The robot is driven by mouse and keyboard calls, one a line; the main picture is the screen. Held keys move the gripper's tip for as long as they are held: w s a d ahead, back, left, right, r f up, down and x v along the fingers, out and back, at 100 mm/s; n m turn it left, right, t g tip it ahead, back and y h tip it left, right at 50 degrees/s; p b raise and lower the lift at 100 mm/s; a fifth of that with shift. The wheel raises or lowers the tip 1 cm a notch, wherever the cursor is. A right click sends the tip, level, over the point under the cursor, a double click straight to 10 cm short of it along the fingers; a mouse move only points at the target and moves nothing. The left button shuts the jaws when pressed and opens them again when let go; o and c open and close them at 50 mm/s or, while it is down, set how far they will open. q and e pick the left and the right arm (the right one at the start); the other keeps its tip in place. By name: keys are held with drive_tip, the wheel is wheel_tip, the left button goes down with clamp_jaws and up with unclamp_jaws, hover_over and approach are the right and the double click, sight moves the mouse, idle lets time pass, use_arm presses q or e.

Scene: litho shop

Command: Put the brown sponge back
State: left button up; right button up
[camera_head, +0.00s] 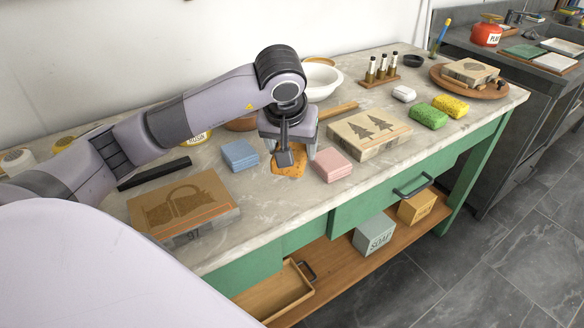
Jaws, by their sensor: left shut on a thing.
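The brown sponge (293,171), orange-brown and irregular in outline, is low at the worktop (300,205), mostly under my left gripper. My left gripper (286,158) points down over it and is shut on it; its fingers hide much of the sponge. I cannot tell whether the sponge touches the worktop. A blue sponge (240,155) lies just left of the gripper and a pink sponge (332,165) just right. A green sponge (428,116) and a yellow sponge (450,106) lie farther right. My right gripper is out of view.
A block with two tree shapes (369,134) lies right of the pink sponge. A block with a watering-can picture (183,204) is at the front left. A white bowl (320,82) and a bottle rack (380,77) stand behind. The worktop's front middle is clear.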

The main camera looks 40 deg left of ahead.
sight(292, 182)
use_arm(q)
wheel_tip(292, 182, down, 6)
drive_tip(key=shift+r, duration=0.25)
drive_tip(key=shift+f, duration=0.15)
drive_tip(key=o, duration=0.9)
drive_tip(key=shift+o, duration=0.2)
